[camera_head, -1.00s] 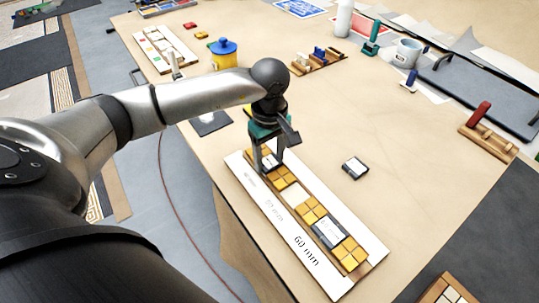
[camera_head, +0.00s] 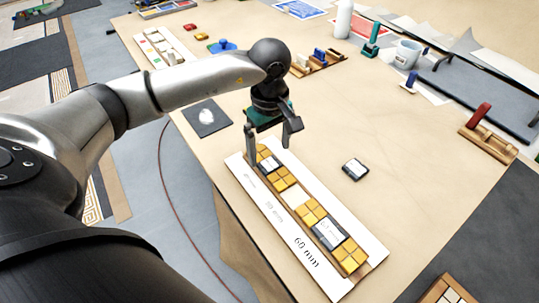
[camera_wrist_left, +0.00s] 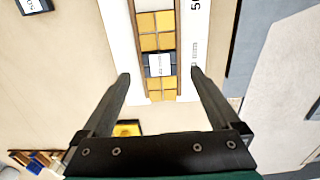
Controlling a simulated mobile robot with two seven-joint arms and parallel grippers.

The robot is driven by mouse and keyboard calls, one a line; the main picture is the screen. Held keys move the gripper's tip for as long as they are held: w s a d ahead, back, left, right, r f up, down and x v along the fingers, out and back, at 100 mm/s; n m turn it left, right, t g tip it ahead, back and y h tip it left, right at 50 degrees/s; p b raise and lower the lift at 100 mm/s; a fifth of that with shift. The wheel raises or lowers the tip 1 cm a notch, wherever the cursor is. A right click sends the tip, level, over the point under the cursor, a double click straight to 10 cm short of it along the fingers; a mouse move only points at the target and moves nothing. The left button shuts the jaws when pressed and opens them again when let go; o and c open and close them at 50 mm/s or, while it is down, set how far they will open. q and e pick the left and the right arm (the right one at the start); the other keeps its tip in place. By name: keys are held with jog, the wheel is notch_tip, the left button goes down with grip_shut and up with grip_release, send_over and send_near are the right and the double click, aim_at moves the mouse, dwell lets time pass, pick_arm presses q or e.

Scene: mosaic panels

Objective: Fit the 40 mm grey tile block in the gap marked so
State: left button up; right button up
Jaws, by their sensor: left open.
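The 40 mm grey tile block (camera_head: 270,164) sits in the row of the wooden mosaic panel, between yellow tiles, beside the gap label at the panel's far end. In the left wrist view the grey block (camera_wrist_left: 158,65) has a white label and lies square across the row, looking level with its neighbours. My left gripper (camera_head: 272,148) is open above it. In the left wrist view its fingertips (camera_wrist_left: 160,74) stand wide on either side of the block, apart from it. My right gripper is not in view.
Another grey block (camera_head: 328,232) fills the 60 mm place. A loose grey block (camera_head: 355,169) lies on the table right of the panel. A dark mat (camera_head: 207,117) lies to the left. The table right of the panel is mostly clear.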

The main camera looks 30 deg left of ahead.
aim_at(269, 164)
pick_arm(q)
notch_tip(269, 164, up, 11)
jog(key=shift+r, duration=0.15)
dwell(0.6)
